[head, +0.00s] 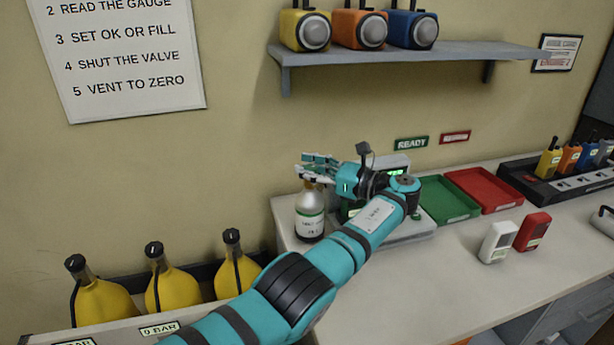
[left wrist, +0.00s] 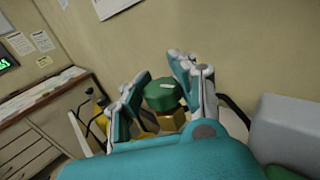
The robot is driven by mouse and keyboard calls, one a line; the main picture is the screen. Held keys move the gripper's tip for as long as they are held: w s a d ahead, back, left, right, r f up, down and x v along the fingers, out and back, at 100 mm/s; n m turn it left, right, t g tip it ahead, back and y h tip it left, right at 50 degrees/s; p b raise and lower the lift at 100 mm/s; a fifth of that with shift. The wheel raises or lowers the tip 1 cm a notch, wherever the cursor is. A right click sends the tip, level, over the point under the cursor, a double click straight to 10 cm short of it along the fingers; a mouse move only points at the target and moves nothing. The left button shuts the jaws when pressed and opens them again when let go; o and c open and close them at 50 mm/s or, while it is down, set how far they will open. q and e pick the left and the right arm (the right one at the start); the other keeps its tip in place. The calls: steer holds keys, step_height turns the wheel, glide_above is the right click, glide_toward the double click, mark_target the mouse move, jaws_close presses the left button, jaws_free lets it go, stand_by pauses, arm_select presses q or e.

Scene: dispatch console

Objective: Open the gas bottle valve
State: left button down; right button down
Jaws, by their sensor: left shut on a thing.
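The gas bottle (head: 310,218) stands upright on the counter, pale grey with a green-edged label. In the left wrist view its green valve knob (left wrist: 162,97), with a white mark on top, sits above a brass valve body (left wrist: 171,121). My left gripper (head: 317,168) is at the bottle's top, and in the left wrist view (left wrist: 158,76) its fingers are on both sides of the knob, shut on it. My right gripper is not in view.
A device with a green display (head: 398,171) stands behind my left wrist. A green tray (head: 447,216) and a red tray (head: 484,205) lie to the right. Yellow cylinders (head: 172,289) stand at left.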

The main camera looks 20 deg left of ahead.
mark_target(310, 167)
arm_select(q)
steer(key=shift+s+d+f, duration=0.1)
steer(key=shift+d+f, duration=0.05)
steer(key=shift+f, duration=0.15)
steer(key=c, duration=1.4)
jaws_free()
steer(key=o, duration=0.5)
steer(key=shift+d+r, duration=0.2)
steer(key=shift+d, duration=0.05)
steer(key=shift+a, duration=0.1)
steer(key=shift+a+r, duration=0.1)
steer(key=shift+r, duration=0.1)
step_height(310, 167, up, 10)
steer(key=shift+f, duration=0.2)
